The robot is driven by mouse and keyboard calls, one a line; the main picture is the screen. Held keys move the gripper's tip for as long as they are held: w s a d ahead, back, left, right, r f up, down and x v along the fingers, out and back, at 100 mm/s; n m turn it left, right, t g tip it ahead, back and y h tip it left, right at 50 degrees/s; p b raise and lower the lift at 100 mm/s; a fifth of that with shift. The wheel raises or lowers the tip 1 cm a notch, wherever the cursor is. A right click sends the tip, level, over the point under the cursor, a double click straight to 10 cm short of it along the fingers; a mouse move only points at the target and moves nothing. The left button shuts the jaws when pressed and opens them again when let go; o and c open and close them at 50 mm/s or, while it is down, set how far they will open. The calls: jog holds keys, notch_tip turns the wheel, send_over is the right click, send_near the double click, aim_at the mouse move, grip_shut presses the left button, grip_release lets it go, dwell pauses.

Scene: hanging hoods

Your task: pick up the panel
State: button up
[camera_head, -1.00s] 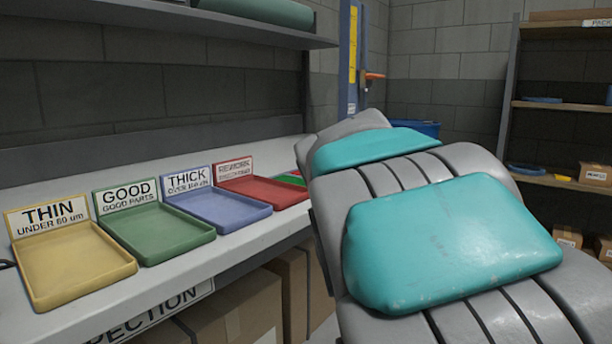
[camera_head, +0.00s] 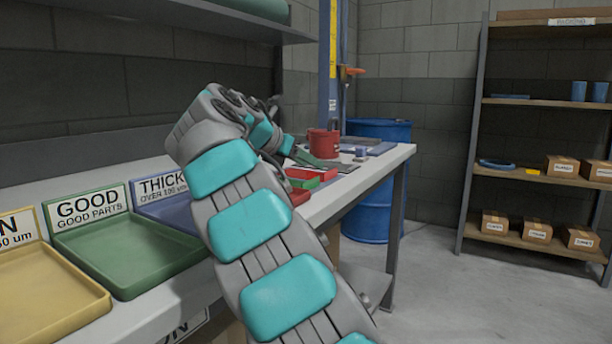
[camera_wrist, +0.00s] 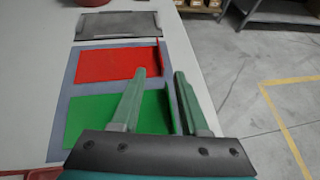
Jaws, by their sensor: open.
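A flat grey panel-like plate (camera_wrist: 117,24) with a dark edge lies on the bench at the top of the wrist view; I cannot be sure it is the panel. Nearer, a red tray (camera_wrist: 105,75) and a green tray (camera_wrist: 100,125) lie on a blue-grey mat (camera_wrist: 69,100), each with an upright strip at its right side.
The bench edge runs down the wrist view's right side, with open floor beyond. In the head view, a green tray (camera_head: 125,250) marked GOOD and a yellow tray (camera_head: 50,285) are at the left. A red bin (camera_head: 323,143), a blue drum (camera_head: 380,190) and shelving (camera_head: 535,103) stand farther back.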

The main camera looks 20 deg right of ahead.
aim_at(324, 180)
jog(key=x, duration=0.3)
jog(key=shift+d+f+b, duration=0.1)
jog(key=shift+f+b, duration=0.05)
jog(key=shift+b, duration=0.15)
jog(key=shift+b+x, duration=0.45)
jog(key=shift+x, duration=1.45)
jog(key=shift+d, duration=0.1)
grip_shut()
